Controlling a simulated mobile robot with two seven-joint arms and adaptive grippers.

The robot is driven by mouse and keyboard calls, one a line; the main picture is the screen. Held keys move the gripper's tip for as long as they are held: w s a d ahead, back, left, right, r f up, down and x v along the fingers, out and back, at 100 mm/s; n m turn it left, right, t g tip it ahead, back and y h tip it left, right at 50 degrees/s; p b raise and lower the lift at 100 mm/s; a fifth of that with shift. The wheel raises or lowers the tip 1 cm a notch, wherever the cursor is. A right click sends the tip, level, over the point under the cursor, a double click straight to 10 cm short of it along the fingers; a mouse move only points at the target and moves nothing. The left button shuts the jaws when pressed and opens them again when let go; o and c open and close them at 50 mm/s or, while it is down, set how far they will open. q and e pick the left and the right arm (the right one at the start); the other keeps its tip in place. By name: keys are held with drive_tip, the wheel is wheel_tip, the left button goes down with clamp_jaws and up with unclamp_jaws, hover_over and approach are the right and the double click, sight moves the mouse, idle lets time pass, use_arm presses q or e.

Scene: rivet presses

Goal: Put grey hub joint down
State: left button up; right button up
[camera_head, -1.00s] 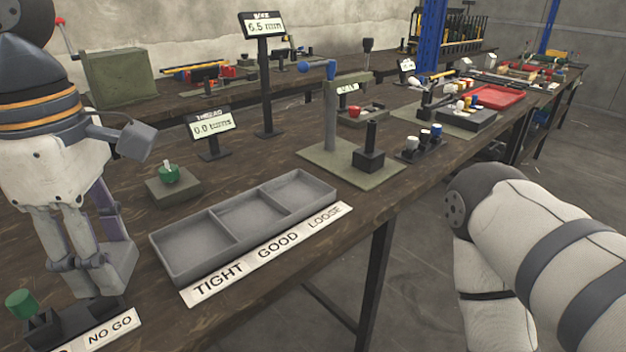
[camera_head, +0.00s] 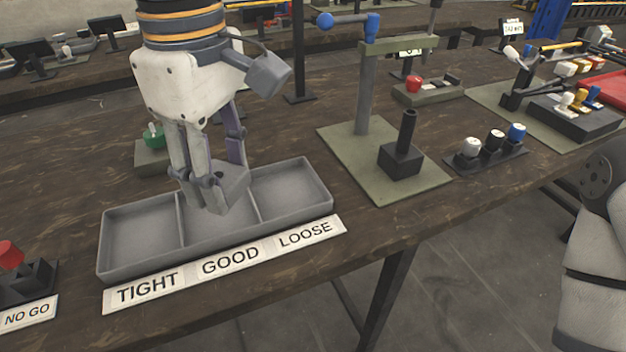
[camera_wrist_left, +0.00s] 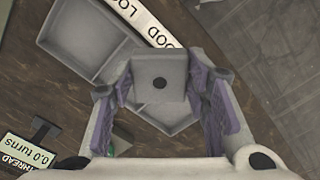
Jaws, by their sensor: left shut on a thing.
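My left gripper (camera_head: 212,190) is shut on the grey hub joint (camera_head: 228,190), a small grey block. The joint is held over the middle, GOOD compartment of the grey three-part tray (camera_head: 147,210). I cannot tell whether it touches the tray floor. In the left wrist view, the hub joint (camera_wrist_left: 160,77) shows a square face with a dark round hole, between the purple-padded fingers of my left gripper (camera_wrist_left: 162,88). The tray (camera_wrist_left: 90,38) is behind it. My right gripper is out of view.
A label strip (camera_head: 225,263) reads TIGHT, GOOD, LOOSE along the tray's front. A green-topped part (camera_head: 154,138) stands behind the tray. A NO GO holder (camera_head: 28,278) is at left. A press (camera_head: 366,90) with a black post (camera_head: 403,150) stands right.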

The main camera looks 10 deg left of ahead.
use_arm(q)
drive_tip(key=w+d+f+b, duration=0.2)
drive_tip(key=w+f, duration=0.3)
drive_tip(key=w, duration=0.4)
hover_over(289, 196)
drive_tip(key=f, duration=0.4)
drive_tip(key=shift+s+a+f, duration=0.1)
drive_tip(key=shift+s+f, duration=0.15)
drive_tip(key=shift+s, duration=0.05)
drive_tip(key=shift+w+f, duration=0.2)
drive_tip(key=shift+f, duration=0.7)
drive_tip(key=shift+w+f, duration=0.15)
drive_tip(key=shift+f, duration=0.7)
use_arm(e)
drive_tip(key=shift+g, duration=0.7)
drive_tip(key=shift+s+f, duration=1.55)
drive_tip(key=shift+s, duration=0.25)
use_arm(q)
drive_tip(key=shift+f, duration=0.2)
drive_tip(key=o, duration=1.3)
drive_tip(key=shift+c, duration=0.2)
drive_tip(key=shift+r, duration=0.1)
wheel_tip(289, 196, up, 12)
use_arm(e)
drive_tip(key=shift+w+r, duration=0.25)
